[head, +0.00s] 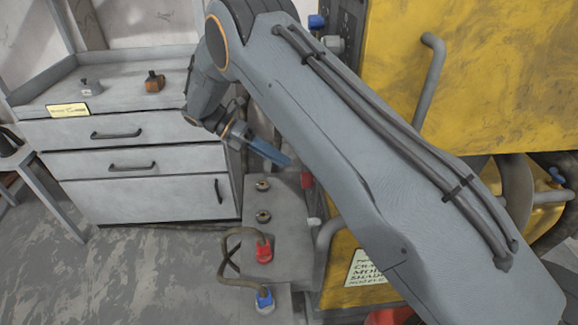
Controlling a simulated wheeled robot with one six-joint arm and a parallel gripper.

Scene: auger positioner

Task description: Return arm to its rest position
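My gripper (288,161) shows at the end of my grey arm, left of the picture's middle. Its slim blue end points down and to the right, above the back of a low grey block. From this angle I cannot tell whether its fingers are open or shut, and I see no object clearly held. My arm crosses from the lower right to the top, then bends down to the wrist. It hides part of the yellow machine behind it.
A yellow machine (480,75) with a handle (430,85) stands right. The grey block (290,235) carries a red plug (264,252) and a blue plug (264,300) on a cable. A drawer cabinet (150,190) stands left, with two small parts on top. Floor at lower left is clear.

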